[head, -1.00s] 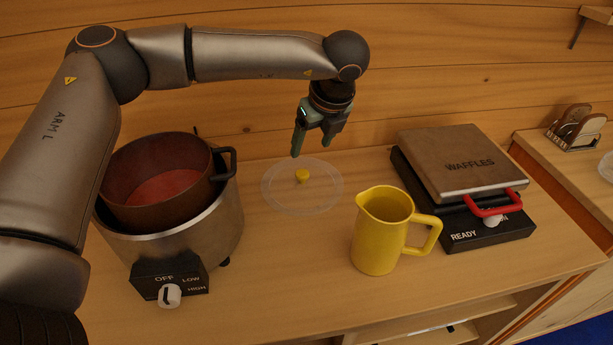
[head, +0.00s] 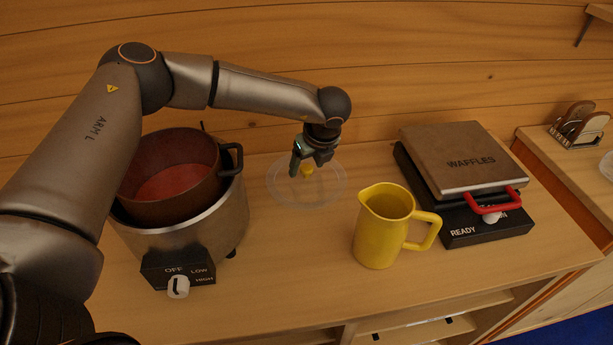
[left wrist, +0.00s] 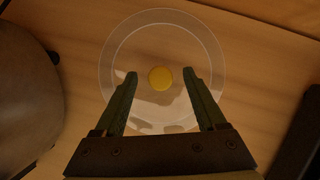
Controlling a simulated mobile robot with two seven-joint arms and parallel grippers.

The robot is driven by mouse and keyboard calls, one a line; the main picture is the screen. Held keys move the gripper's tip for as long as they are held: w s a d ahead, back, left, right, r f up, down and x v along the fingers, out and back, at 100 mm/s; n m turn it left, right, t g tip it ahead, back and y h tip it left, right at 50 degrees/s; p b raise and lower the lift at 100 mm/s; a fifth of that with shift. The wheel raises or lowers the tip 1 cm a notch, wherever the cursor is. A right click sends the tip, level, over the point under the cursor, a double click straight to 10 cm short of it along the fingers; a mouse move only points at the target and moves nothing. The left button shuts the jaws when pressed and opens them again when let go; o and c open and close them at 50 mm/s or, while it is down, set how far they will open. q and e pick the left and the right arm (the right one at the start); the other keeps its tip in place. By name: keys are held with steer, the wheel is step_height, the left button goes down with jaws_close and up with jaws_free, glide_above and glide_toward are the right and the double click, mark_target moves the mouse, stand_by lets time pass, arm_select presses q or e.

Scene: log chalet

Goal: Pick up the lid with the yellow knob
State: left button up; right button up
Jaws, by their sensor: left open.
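The lid (head: 325,194) is a clear round disc lying flat on the wooden counter, between the pot warmer and the yellow pitcher. Its yellow knob (head: 307,170) stands at its middle. My left gripper (head: 305,172) points down over the lid, with its fingers close around the knob in the head view. In the left wrist view the lid (left wrist: 213,62) lies beyond the open fingers (left wrist: 160,78), and the round knob (left wrist: 160,78) shows between the fingertips, apart from both. Whether the fingertips are level with the knob is hard to tell. My right gripper is not in view.
A steel warmer (head: 200,235) holding a brown pot (head: 150,211) of red contents stands left of the lid. A yellow pitcher (head: 380,235) stands at front right. A waffle maker (head: 458,155) with a red handle is farther right. The counter's front middle (head: 290,270) is clear.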

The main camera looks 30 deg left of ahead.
arm_select(q)
steer(key=shift+c, duration=0.3)
jaws_close()
stand_by(0.4)
